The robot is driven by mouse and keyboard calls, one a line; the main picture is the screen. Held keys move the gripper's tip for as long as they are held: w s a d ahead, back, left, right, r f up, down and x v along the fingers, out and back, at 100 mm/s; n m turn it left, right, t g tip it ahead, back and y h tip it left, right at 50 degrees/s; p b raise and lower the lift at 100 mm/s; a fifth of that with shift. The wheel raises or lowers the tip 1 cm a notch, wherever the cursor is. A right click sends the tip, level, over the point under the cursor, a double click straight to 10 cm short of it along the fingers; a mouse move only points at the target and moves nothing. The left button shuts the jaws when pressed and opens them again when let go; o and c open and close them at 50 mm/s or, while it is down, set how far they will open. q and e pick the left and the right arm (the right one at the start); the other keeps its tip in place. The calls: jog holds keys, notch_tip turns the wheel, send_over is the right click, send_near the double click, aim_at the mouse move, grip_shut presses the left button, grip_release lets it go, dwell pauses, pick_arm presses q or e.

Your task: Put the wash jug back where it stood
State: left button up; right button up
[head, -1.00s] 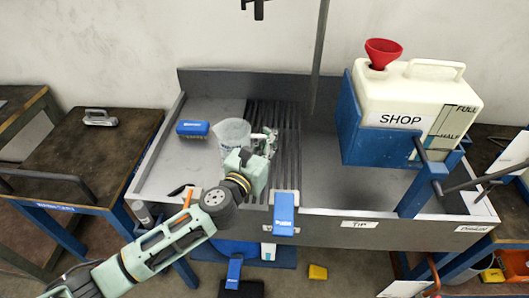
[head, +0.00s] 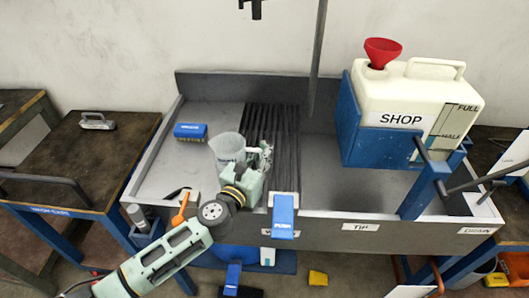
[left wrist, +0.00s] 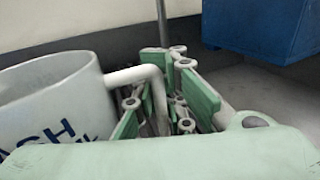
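The wash jug (head: 226,149), a pale translucent jug with dark lettering, is at the left part of the grey wash tray (head: 150,165). In the left wrist view the jug (left wrist: 48,105) fills the left side, and its handle runs between my finger pads. My left gripper (head: 264,158) is shut on this handle, at the jug's right side; it also shows in the left wrist view (left wrist: 170,100). The jug looks upright. Its base is hidden behind my gripper and wrist, so I cannot tell whether it touches the tray. My right gripper is not in view.
A blue box-like item (head: 190,132) lies behind the jug to the left. Dark slats (head: 283,140) run to its right. A blue PUSH lever (head: 283,216) stands at the front edge. The SHOP container (head: 400,95) with a red funnel (head: 383,52) stands right.

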pick_arm(q)
jog(key=o, duration=0.6)
jog(key=shift+c, duration=0.2)
jog(key=v, duration=1.2)
jog(key=shift+r+b, duration=0.25)
jog(key=shift+b, duration=0.1)
